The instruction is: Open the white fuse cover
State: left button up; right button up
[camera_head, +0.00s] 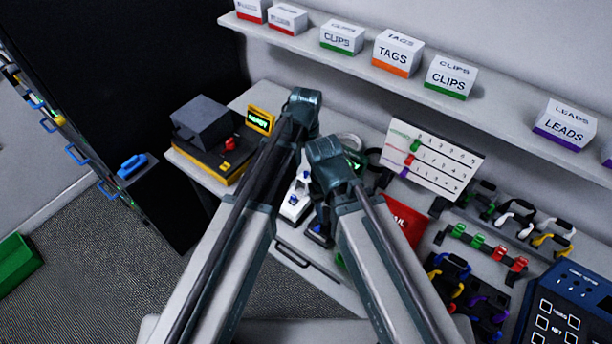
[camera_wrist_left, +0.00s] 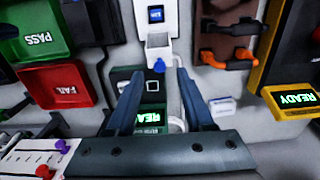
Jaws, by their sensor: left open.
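A white unit with a small blue screen (camera_wrist_left: 156,15) stands at the top middle of the left wrist view. Its lower white part, which looks like the fuse cover (camera_wrist_left: 157,42), has a blue tab (camera_wrist_left: 159,66) at its near end. I cannot tell how far the cover is open. The white unit (camera_head: 296,205) is partly hidden by my arms in the head view. My left gripper (camera_wrist_left: 158,76) is open, its two fingers apart on either side of the blue tab; contact is not visible.
A dark green device with a lit screen (camera_wrist_left: 147,116) lies below my left fingers. A green PASS tray (camera_wrist_left: 36,30) and a red FAIL tray (camera_wrist_left: 57,86) are at the left. A yellow READY display (camera_wrist_left: 294,100) is at the right. Cable racks (camera_head: 485,250) crowd the bench's right side.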

pick_arm(q)
jog(key=shift+f+b, duration=0.95)
jog(key=shift+f, duration=0.5)
pick_arm(e)
jog(key=shift+f, duration=1.45)
pick_arm(q)
grip_shut()
